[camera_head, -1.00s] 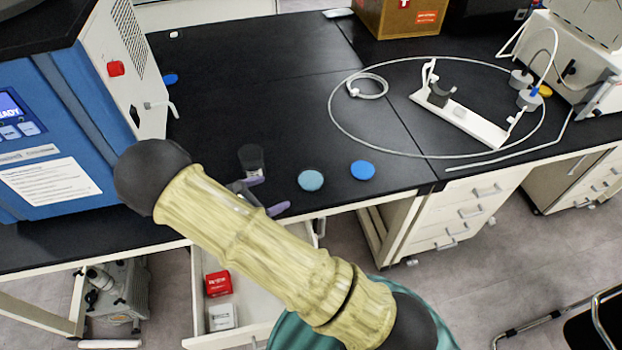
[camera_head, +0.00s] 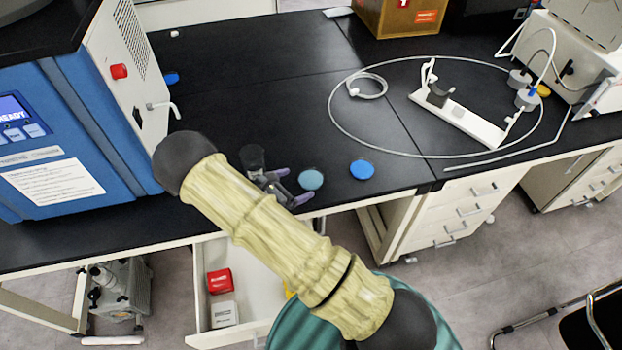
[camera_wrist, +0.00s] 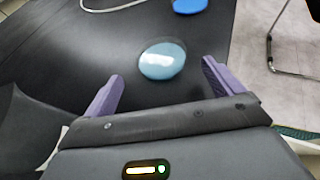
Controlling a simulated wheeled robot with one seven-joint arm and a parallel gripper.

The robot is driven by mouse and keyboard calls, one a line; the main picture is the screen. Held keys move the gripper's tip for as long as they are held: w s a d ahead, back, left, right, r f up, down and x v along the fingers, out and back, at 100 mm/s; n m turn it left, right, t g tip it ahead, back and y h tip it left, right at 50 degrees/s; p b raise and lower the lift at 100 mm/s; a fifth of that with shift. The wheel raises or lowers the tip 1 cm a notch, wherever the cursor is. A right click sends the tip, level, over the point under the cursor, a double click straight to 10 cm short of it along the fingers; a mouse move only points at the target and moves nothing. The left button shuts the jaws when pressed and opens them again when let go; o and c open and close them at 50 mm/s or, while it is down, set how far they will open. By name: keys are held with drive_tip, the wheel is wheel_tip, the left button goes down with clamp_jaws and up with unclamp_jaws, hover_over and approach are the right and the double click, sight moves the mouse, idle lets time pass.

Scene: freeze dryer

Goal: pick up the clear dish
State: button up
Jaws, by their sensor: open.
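The clear dish (camera_head: 311,180) is a small round pale-teal disc lying flat on the black bench near its front edge. In the wrist view the dish (camera_wrist: 162,61) lies just beyond and between my two purple fingers. My gripper (camera_head: 292,187) is open and empty, close to the left side of the dish. In the wrist view my gripper (camera_wrist: 160,85) has its fingers spread wider than the dish, and no touch shows.
A blue disc (camera_head: 362,170) lies right of the dish. A dark cup-like object (camera_head: 252,158) is by my wrist. A tubing loop (camera_head: 345,130) and a white stand (camera_head: 460,118) lie further right. An open drawer (camera_head: 255,295) is below the bench.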

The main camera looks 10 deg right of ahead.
sight(314, 177)
drive_tip(key=p+x, duration=0.1)
drive_tip(key=x, duration=0.3)
drive_tip(key=shift+d, duration=0.1)
idle(0.3)
drive_tip(key=c, duration=1)
